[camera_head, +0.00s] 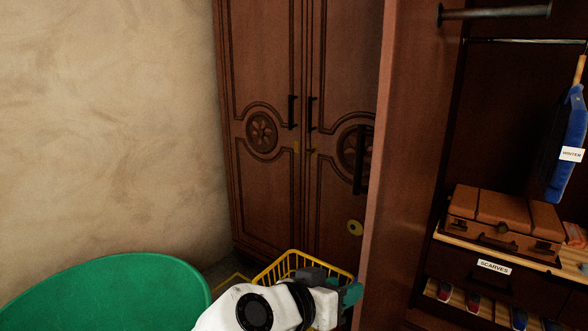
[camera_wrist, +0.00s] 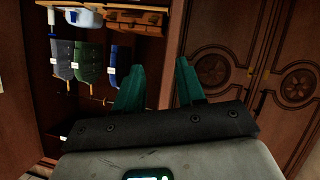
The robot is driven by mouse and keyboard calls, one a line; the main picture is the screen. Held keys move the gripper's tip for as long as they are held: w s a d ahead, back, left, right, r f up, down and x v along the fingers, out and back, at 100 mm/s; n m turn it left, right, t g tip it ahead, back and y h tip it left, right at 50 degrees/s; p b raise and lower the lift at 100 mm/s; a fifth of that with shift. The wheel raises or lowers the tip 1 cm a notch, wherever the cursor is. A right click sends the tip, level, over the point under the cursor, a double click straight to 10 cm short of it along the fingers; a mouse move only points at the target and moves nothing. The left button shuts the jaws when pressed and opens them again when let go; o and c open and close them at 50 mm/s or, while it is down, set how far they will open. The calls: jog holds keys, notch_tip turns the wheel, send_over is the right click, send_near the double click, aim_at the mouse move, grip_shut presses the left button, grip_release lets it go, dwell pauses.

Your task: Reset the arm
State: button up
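My white arm reaches in from the bottom of the head view. My gripper (camera_head: 345,293), with teal fingers, is at its end, low in front of the wardrobe and close to the left side of the open door panel (camera_head: 412,150). In the wrist view my gripper (camera_wrist: 160,82) has its two teal fingers apart, with nothing between them. I cannot tell from these views whether it touches the door.
A yellow wire basket (camera_head: 297,262) stands just behind my arm. A green round object (camera_head: 110,295) is at lower left. Closed carved doors (camera_head: 265,90) stand behind. The open wardrobe on the right holds a brown suitcase (camera_head: 505,215) and a blue hanging garment (camera_head: 568,140).

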jog(key=s+d+f+n+g+y, duration=0.25)
jog(key=s+d+f, duration=0.6)
jog(key=f, duration=0.45)
jog(key=s+d+f+n+g+y, duration=0.1)
jog(key=s+d+f+g+y, duration=0.25)
jog(key=s+d+f, duration=0.7)
jog(key=s+d+f+n+g+y, duration=0.15)
jog(key=s+f, duration=0.25)
jog(key=s, duration=0.4)
jog(key=s+a+f+g+y, duration=0.1)
jog(key=s+f+y, duration=0.15)
jog(key=s, duration=0.45)
notch_tip(320, 180, up, 17)
jog(key=p, duration=1.7)
jog(key=shift+s+d+h+p, duration=0.2)
jog(key=shift+h+p, duration=0.1)
jog(key=shift+p, duration=0.1)
